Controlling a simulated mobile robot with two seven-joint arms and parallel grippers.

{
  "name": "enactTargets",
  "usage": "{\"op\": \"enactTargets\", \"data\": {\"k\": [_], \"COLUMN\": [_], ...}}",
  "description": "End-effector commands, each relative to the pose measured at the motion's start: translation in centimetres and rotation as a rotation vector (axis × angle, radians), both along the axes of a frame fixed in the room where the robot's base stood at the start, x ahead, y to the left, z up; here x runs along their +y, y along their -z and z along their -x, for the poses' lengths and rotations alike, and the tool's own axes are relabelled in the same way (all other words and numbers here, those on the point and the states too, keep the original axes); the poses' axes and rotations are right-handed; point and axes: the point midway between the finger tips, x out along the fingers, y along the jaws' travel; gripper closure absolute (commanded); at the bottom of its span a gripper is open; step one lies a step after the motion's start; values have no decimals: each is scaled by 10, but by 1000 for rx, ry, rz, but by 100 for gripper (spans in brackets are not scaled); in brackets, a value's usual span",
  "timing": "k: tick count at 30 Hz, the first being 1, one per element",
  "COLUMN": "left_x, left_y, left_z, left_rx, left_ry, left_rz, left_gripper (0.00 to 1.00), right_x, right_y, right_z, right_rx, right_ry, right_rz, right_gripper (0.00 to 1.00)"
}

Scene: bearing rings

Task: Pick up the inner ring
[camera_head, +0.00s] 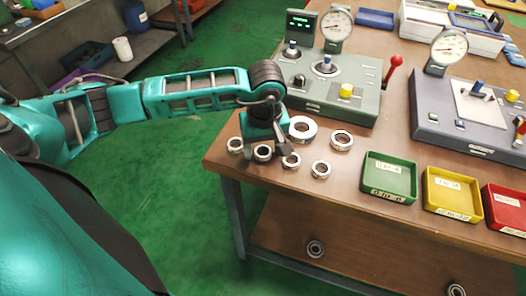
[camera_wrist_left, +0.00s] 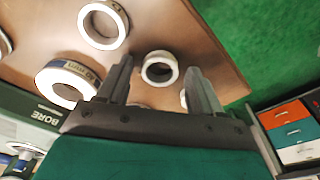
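My left gripper (camera_head: 268,151) is over the near-left corner of the brown table. In the left wrist view my left gripper (camera_wrist_left: 160,66) is open, with one small metal ring (camera_wrist_left: 146,67) showing between its fingers. That view does not show whether the fingers are level with the ring. In the head view several metal rings lie around the gripper: a large one (camera_head: 302,118), and smaller ones at right (camera_head: 341,132), front right (camera_head: 320,162), front (camera_head: 291,153) and left (camera_head: 235,138). I cannot tell which is the inner ring. My right gripper is not in view.
Green (camera_head: 389,196), yellow (camera_head: 451,209) and red (camera_head: 505,228) trays stand along the front edge. A grey-green gauge device (camera_head: 320,106) stands behind the rings, and a grey one (camera_head: 470,149) stands right. More rings (camera_head: 315,258) lie on the lower shelf.

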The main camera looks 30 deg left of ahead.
Motion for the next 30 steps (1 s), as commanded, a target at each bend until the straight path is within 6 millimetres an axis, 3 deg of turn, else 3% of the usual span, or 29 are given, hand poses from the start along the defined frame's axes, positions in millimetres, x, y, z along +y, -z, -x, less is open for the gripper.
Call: {"op": "enactTargets", "data": {"k": [2, 16, 25, 30], "left_x": [0, 0, 0, 0], "left_y": [0, 0, -3, -15], "left_z": [0, 0, 0, -1], "left_rx": [0, 0, -1, -3], "left_ry": [0, 0, 0, 0], "left_rz": [0, 0, 0, 1], "left_gripper": [42, 87, 88, 88], "right_x": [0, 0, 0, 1], "right_y": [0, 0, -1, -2], "right_z": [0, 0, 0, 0], "right_rx": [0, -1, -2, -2], "right_ry": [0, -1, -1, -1], "right_rz": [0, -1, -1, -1], "right_gripper": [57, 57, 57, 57]}}
